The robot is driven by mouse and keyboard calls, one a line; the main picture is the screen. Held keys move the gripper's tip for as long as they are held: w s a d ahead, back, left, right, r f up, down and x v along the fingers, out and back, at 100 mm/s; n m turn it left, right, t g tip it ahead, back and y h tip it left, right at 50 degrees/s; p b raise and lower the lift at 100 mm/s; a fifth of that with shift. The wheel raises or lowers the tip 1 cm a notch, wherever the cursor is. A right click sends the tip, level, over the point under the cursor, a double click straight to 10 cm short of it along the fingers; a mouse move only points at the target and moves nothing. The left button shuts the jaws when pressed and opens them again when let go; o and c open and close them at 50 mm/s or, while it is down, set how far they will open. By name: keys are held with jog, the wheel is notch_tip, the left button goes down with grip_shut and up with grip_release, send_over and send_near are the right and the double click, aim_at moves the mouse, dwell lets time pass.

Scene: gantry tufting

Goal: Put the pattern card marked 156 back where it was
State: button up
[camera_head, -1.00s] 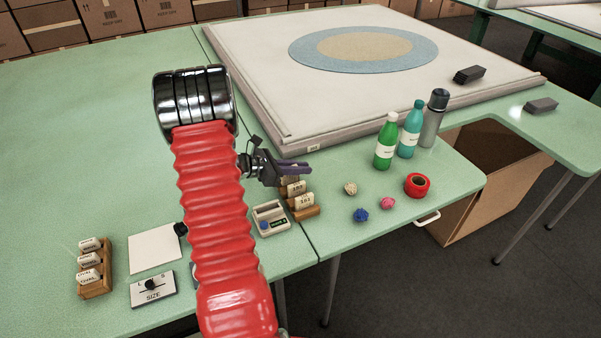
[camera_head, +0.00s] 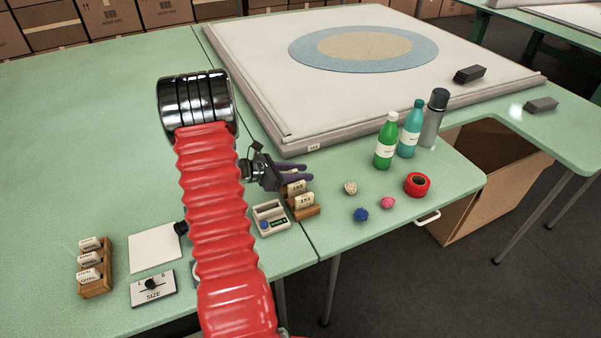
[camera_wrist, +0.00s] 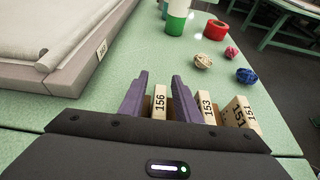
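The card marked 156 (camera_wrist: 159,103) stands upright between the two purple fingers of my gripper (camera_wrist: 160,76) in the wrist view. The fingers are apart, with a gap showing on each side of the card. The cards marked 153 (camera_wrist: 206,104) and 151 (camera_wrist: 241,113) stand in line to its right. In the head view my gripper (camera_head: 302,170) is low at the back end of the wooden card rack (camera_head: 308,213), with two pale cards showing in front of it. The 156 card is hidden there behind the gripper, and its foot is hidden in the wrist view.
Yarn balls (camera_head: 351,188), red tape (camera_head: 417,185), a green bottle (camera_head: 385,142), a teal bottle (camera_head: 410,130) and a flask (camera_head: 433,118) stand to the right. The thick framed panel (camera_head: 260,75) lies close behind.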

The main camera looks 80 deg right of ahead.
jog(key=shift+r, duration=0.1)
jog(key=v, duration=1.2)
dwell(0.7)
jog(key=w+a+r+m+t, duration=0.1)
jog(key=w+a+r+t, duration=0.25)
jog(key=w+a, duration=0.35)
jog(key=w+a+r+m+t+y, duration=0.15)
jog(key=w+a+r, duration=0.25)
jog(key=a, duration=0.5)
jog(key=w+a+r+m+t, duration=0.2)
jog(key=w+a+r+t, duration=0.15)
jog(key=w+a, duration=0.4)
jog(key=a+r+t+y, duration=0.1)
jog(key=a+r+t, duration=0.1)
jog(key=a, duration=0.8)
jog(key=a+r+m+t+y, duration=0.1)
jog(key=a+r+t+y, duration=0.1)
jog(key=a, duration=0.9)
jog(key=a+r+t+y, duration=0.2)
jog(key=a+r+t, duration=0.1)
jog(key=a, duration=0.7)
jog(key=shift+a+r+m+t, duration=0.2)
jog(key=shift+a+m+t, duration=0.15)
jog(key=shift+t, duration=0.5)
jog(key=shift+s+y, duration=0.1)
jog(key=shift+y, duration=0.15)
